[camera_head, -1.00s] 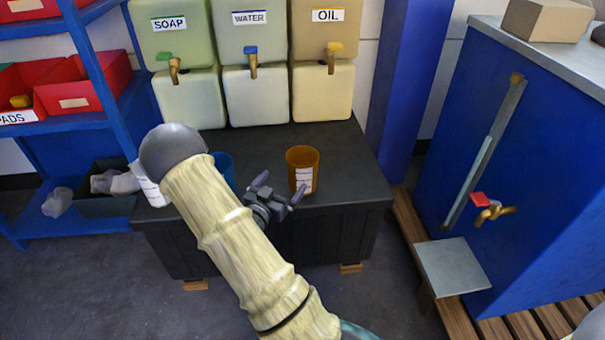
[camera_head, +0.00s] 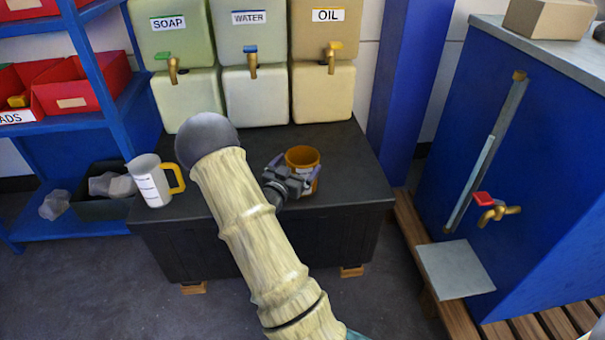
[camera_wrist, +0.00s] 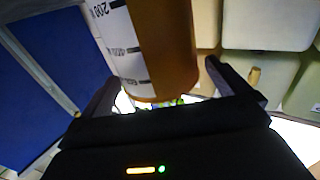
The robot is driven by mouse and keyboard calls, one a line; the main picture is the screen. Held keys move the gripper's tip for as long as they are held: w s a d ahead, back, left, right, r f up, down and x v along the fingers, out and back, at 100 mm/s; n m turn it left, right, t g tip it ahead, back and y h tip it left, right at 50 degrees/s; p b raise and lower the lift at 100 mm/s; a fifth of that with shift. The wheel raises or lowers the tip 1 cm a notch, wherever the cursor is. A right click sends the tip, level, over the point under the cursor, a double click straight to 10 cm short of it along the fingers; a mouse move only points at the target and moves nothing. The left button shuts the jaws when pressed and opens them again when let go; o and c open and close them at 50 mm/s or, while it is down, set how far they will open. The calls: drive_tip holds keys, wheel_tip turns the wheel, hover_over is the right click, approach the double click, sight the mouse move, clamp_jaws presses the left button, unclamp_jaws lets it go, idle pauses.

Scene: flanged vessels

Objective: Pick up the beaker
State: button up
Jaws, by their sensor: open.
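The amber beaker (camera_head: 303,155) stands upright on the black bench top, below the OIL container. Its white label with graduation marks shows close up in the wrist view, where the beaker (camera_wrist: 168,45) fills the upper middle. My gripper (camera_head: 298,180) is at the near side of the beaker and hides much of its lower part in the head view. In the wrist view my gripper (camera_wrist: 163,74) is open, with one finger on each side of the beaker. I cannot tell whether either finger touches it.
A clear measuring jug (camera_head: 150,182) with a yellow handle stands at the bench's left end. SOAP (camera_head: 187,98), WATER (camera_head: 255,95) and OIL (camera_head: 322,92) containers with taps line the back. A blue cabinet (camera_head: 525,130) stands right. The bench top (camera_head: 350,180) right of the beaker is clear.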

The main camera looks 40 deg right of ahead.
sight(303, 160)
drive_tip(key=b+x, duration=0.1)
drive_tip(key=x, duration=0.2)
drive_tip(key=shift+d+f, duration=0.1)
drive_tip(key=shift+d, duration=0.25)
drive_tip(key=shift+c, duration=0.4)
drive_tip(key=c, duration=0.8)
wheel_tip(303, 160, up, 10)
drive_tip(key=p, duration=0.4)
